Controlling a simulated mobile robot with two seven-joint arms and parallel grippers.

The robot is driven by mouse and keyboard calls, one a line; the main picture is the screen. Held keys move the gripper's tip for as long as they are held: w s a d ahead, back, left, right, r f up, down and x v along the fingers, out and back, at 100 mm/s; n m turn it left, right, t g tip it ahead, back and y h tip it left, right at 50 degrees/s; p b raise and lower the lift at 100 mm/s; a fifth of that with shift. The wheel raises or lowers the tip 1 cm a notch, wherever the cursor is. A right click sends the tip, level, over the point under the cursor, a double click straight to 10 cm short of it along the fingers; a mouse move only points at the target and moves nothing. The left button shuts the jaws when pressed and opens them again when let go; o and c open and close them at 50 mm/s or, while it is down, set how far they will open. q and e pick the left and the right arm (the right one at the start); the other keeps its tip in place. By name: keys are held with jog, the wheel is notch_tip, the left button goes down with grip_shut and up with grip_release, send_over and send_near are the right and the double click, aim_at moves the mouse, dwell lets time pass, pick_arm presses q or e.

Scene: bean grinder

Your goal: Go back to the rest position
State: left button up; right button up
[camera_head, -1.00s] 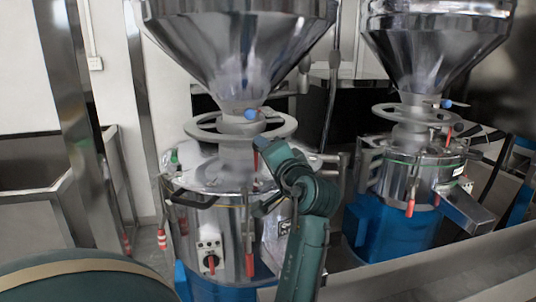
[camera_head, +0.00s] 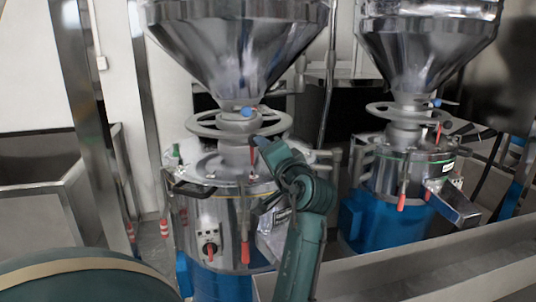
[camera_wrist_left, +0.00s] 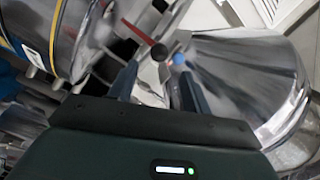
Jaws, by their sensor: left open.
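The near bean grinder (camera_head: 215,215) stands left of centre in the head view, with a steel hopper (camera_head: 235,50), a grey ring wheel (camera_head: 238,126) and a blue knob (camera_head: 248,112). My left arm rises in front of its right side. My left gripper (camera_wrist_left: 157,75) is open in the left wrist view, and nothing is seen held between its fingers. A red lever (camera_wrist_left: 140,30) and the blue knob (camera_wrist_left: 179,58) show just beyond the fingertips; contact cannot be told. In the head view the fingers are largely hidden by the wrist. My right gripper is not in view.
A second grinder (camera_head: 405,185) on a blue base stands at the right. A metal ledge (camera_head: 430,262) crosses the lower right. A steel post (camera_head: 85,100) and a metal bin (camera_head: 45,205) stand at the left. The grinders leave little room around my left arm.

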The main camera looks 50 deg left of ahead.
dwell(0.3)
